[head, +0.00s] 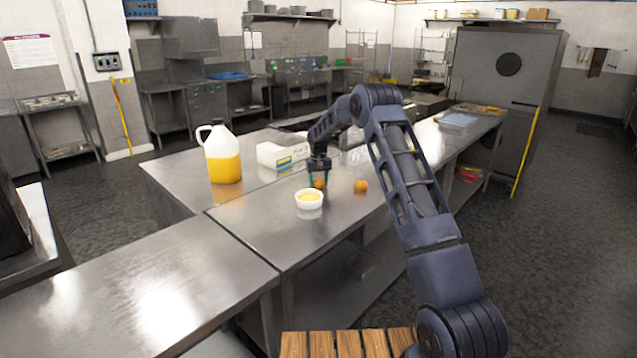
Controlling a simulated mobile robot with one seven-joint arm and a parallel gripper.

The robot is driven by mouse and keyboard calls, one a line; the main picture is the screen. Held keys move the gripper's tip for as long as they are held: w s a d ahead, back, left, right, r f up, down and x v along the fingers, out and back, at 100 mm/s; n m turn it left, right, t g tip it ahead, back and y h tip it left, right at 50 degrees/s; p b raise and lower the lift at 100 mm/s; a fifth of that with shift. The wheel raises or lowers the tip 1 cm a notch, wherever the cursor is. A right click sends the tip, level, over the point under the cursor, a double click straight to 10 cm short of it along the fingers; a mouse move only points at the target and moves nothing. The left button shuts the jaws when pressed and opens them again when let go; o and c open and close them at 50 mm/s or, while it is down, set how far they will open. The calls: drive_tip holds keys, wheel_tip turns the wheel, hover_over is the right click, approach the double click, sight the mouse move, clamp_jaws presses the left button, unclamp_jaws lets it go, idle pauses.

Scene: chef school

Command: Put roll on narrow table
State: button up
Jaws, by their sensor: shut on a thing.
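My gripper (318,182) points down over the steel table (250,215), its fingers on either side of a small round orange-brown thing, which looks like the roll (319,184). It is shut on this roll, low over the tabletop; I cannot tell whether the roll touches the steel. A second round orange-brown thing (361,186) lies on the table just to the right. A white bowl (309,204) with yellow contents stands right in front of the gripper. I cannot tell for sure which surface is the narrow table.
A jug with orange liquid (224,158) and a white box (280,155) stand behind, to the left. Another steel table (130,295) at the front left is bare. A slatted wooden surface (322,345) shows at the bottom edge. A tall grey cabinet (490,90) stands at the back right.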

drive_tip(key=shift+f, duration=0.15)
drive_tip(key=o, duration=1)
drive_tip(key=shift+c, duration=0.2)
